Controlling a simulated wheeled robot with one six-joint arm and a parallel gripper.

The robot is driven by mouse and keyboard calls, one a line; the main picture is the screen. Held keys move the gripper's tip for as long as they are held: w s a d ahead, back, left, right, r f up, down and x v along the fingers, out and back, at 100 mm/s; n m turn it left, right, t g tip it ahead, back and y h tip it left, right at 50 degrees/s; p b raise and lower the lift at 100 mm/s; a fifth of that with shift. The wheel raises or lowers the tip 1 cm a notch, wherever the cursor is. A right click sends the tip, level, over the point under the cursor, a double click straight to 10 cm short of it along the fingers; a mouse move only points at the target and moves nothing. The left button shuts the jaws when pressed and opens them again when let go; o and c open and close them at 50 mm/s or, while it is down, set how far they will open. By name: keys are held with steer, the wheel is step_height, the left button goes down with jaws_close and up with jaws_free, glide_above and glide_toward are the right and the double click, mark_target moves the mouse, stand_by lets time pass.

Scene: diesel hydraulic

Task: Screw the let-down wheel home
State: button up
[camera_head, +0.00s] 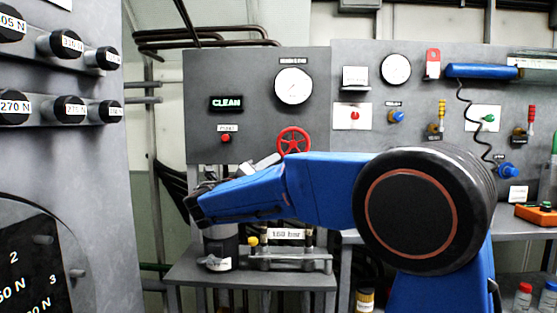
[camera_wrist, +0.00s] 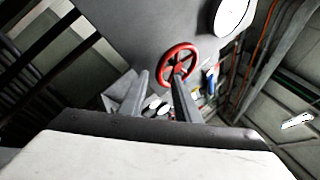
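The red let-down wheel (camera_head: 293,140) is on the grey panel under a round white gauge, just behind my arm in the head view. It has a round rim and spokes. In the wrist view the wheel (camera_wrist: 166,62) lies ahead of my gripper (camera_wrist: 161,76). The two grey fingers stand apart with nothing seen held between them. The right finger tip overlaps the wheel's lower rim in the picture; I cannot tell whether it touches. In the head view, the gripper's pale fingers (camera_head: 265,162) show at the wheel's lower left, partly hidden by my blue arm.
A CLEAN sign (camera_head: 226,103) and a red button (camera_head: 226,138) are left of the wheel. The gauge (camera_head: 293,86) is above it. A low bench (camera_head: 200,275) with a 160 bar label stands below.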

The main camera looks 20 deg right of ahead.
mark_target(293, 144)
steer(key=x, duration=0.5)
steer(key=shift+w+d, duration=0.15)
steer(key=shift+d, duration=0.05)
jaws_close()
